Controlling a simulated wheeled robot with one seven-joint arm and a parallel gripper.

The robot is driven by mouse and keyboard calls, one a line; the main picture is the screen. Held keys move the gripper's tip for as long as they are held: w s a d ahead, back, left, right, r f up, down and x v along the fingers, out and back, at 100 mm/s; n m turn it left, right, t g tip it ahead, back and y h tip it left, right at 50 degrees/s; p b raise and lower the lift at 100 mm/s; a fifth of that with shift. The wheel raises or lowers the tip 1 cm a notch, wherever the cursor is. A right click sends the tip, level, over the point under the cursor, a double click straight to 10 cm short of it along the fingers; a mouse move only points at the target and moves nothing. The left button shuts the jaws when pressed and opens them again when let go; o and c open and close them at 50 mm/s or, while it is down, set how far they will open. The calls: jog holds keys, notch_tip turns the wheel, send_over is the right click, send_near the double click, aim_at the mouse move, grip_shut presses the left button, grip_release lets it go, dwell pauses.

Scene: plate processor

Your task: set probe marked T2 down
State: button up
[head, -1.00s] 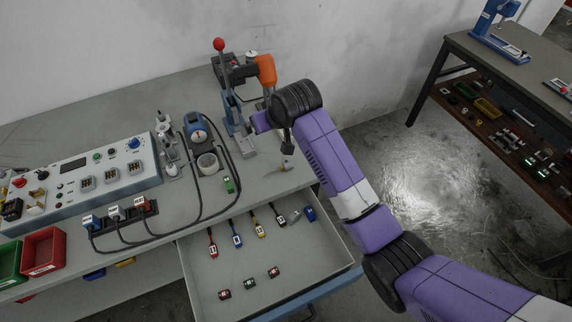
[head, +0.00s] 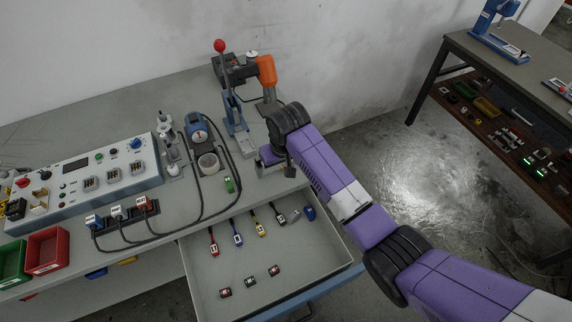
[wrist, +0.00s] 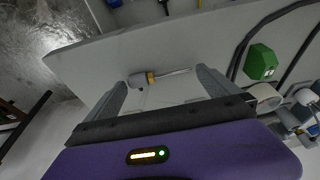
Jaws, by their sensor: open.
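A small probe with a pale grey handle, a yellow band and a thin metal tip (wrist: 150,77) shows in the wrist view, at the bench surface near the bench edge. Any T2 mark on it is too small to read. My gripper (wrist: 160,80) is open, with one finger towards the handle end and one towards the tip end. I cannot tell whether the fingers touch it. In the head view my gripper (head: 276,166) is low at the bench's right front corner and hides the probe.
An open drawer (head: 205,283) below holds several coloured tools and small blocks. A lever press (head: 233,115) stands behind my gripper. A blue device with a cup (head: 207,163), cables and a green block (head: 229,185) lie to the left. A control box (head: 80,180) is further left.

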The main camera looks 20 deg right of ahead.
jog(key=shift+w+f, duration=0.1)
jog(key=shift+f, duration=0.35)
jog(key=shift+r, duration=0.1)
jog(key=c, duration=1.2)
